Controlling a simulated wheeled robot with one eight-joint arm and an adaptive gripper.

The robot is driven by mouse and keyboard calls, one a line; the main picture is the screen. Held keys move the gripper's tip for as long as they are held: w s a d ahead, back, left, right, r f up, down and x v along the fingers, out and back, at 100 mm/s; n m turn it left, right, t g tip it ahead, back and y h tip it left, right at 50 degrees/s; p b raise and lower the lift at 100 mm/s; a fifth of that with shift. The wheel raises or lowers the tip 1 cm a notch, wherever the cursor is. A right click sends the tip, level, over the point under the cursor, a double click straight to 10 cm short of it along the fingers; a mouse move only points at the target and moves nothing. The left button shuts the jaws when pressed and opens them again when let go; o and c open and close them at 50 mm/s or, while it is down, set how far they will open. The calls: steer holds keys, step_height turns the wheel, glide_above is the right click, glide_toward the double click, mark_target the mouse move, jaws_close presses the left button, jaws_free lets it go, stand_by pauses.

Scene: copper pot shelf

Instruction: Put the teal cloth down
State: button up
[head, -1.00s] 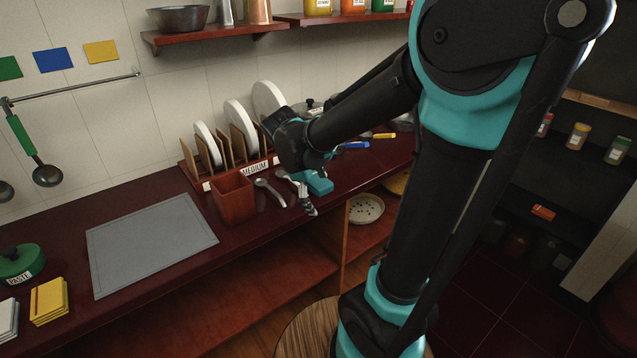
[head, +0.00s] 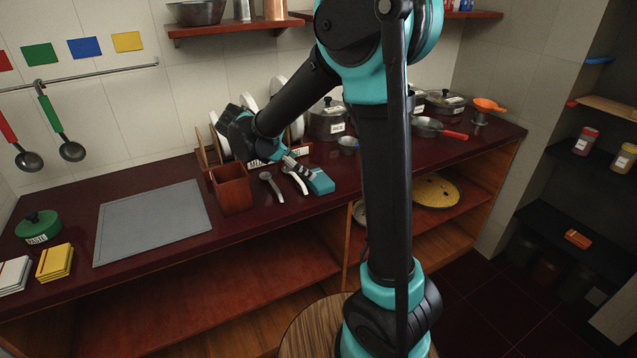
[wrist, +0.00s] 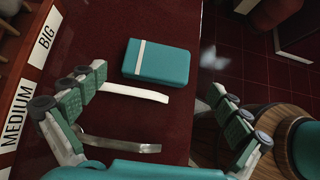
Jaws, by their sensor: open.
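The teal cloth (head: 321,182) is a folded, block-like bundle with a white stripe, lying flat on the dark red counter near its front edge. It shows whole in the wrist view (wrist: 157,63), ahead of the fingertips. My gripper (head: 300,169) is just left of the cloth in the head view, over the utensils. In the wrist view my gripper (wrist: 158,82) has its two fingers wide apart with nothing between them, and the cloth looks free of both.
Two pale-handled utensils (wrist: 133,92) (wrist: 118,144) lie beside the cloth, under my gripper. A brown box (head: 232,188) and a plate rack with labels (wrist: 15,115) stand close by. A grey board (head: 152,220) lies to the left. Pots (head: 327,120) stand behind.

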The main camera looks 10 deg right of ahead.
mark_target(319, 178)
steer(key=shift+x, duration=4.35)
steer(key=shift+a+f, duration=0.2)
steer(key=c, duration=0.9)
step_height(319, 178, up, 19)
steer(key=w+d+f+n+t+y, duration=0.1)
steer(key=w+f+n+t, duration=0.1)
steer(key=f, duration=0.3)
steer(key=w+d+f+n+t+y, duration=0.1)
steer(key=w+f+n+y, duration=0.1)
steer(key=w+f+n, duration=0.2)
steer(key=w+d+f+n+t+y, duration=0.1)
steer(key=w+f+n+t+y, duration=0.1)
steer(key=w+f+n, duration=0.2)
steer(key=shift+w+d+f+t, duration=0.15)
steer(key=shift+w+f, duration=0.2)
steer(key=shift+f, duration=0.25)
steer(key=shift+w+d+f+t, duration=0.15)
steer(key=shift+w+f, duration=0.2)
steer(key=shift+f, duration=0.3)
steer(key=shift+w+d+f+n+y, duration=0.15)
steer(key=shift+w+f+n+y, duration=0.1)
steer(key=shift+n+y, duration=0.25)
